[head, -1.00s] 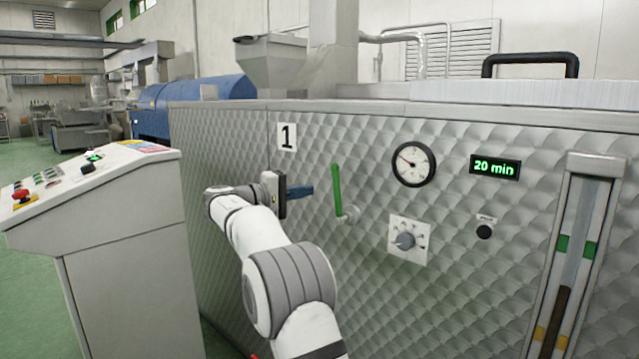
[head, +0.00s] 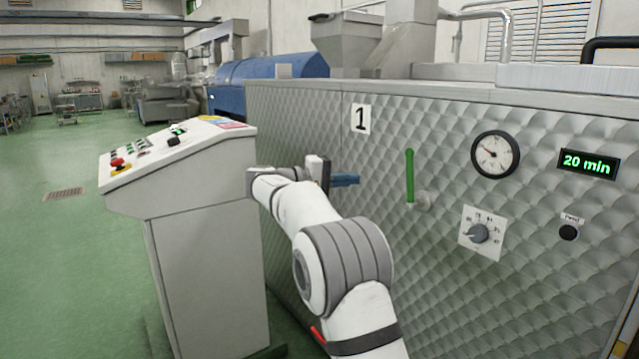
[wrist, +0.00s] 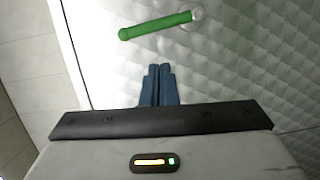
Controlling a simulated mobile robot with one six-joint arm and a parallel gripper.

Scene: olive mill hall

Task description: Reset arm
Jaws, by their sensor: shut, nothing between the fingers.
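My gripper (head: 346,180) is in front of the quilted metal machine panel, to the left of a green lever handle (head: 409,176). In the wrist view its blue fingers (wrist: 158,84) are together with nothing between them. The green lever also shows in the wrist view (wrist: 155,25), beyond the fingertips and apart from them. In the head view the lever stands upright on its round pivot.
A control desk (head: 180,150) stands close on the left. Green floor (head: 60,230) is open beyond it.

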